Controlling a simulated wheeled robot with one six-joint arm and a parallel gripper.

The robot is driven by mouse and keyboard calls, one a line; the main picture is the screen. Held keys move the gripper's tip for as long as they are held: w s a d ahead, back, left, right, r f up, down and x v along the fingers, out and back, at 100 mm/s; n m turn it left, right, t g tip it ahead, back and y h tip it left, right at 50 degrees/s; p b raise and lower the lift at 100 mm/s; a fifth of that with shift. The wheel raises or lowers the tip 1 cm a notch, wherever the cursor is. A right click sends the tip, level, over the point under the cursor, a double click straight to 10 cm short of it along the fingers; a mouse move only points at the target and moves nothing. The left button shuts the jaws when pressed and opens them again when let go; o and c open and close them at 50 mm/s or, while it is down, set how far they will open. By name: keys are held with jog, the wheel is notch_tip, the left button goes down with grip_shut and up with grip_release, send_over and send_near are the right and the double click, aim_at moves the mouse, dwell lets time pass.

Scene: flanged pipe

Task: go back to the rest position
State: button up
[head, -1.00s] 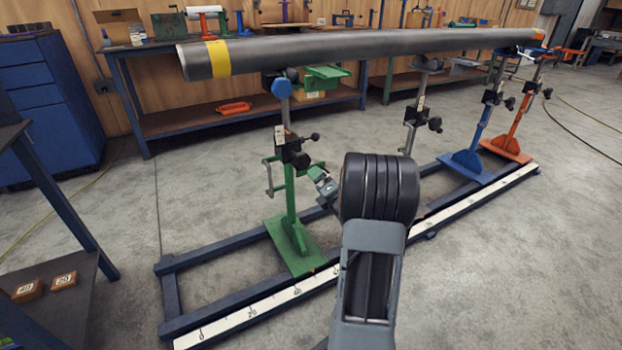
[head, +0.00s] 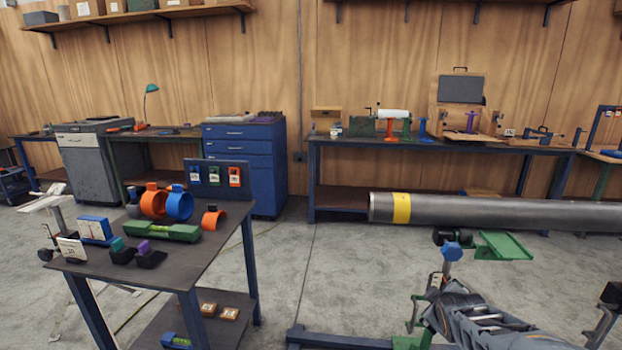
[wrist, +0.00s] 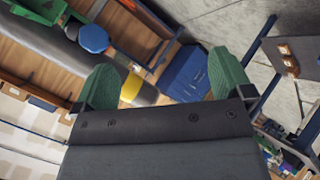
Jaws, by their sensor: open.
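My gripper (wrist: 165,85) shows in the wrist view with its two green-padded fingers wide apart and nothing between them. Beyond the fingers, the grey pipe (wrist: 75,55) with its yellow band appears at the left, close to a blue round knob (wrist: 93,38). In the head view the pipe (head: 520,213) lies level at the right, its yellow band (head: 401,208) near its left end. Grey parts of my arm show at the lower right, below the pipe; the fingertips cannot be made out there.
A dark table (head: 205,228) at the left carries orange and blue rings (head: 180,203) and a green level (head: 160,232). A blue drawer cabinet (head: 245,165) and a long workbench (head: 350,139) line the wall. Under the pipe are a green tray (head: 503,245) and stand parts. Floor between table and stand is clear.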

jog(key=s+a+r+m+g+y+p, duration=0.3)
jog(key=s+a+r+m+g+p, duration=0.3)
jog(key=s+a+r+p, duration=0.7)
notch_tip(320, 180, up, 2)
jog(key=shift+s+a+r+m+y, duration=0.15)
jog(key=shift+s+m+y, duration=0.15)
jog(key=shift+s+m, duration=0.65)
jog(key=shift+s, duration=0.1)
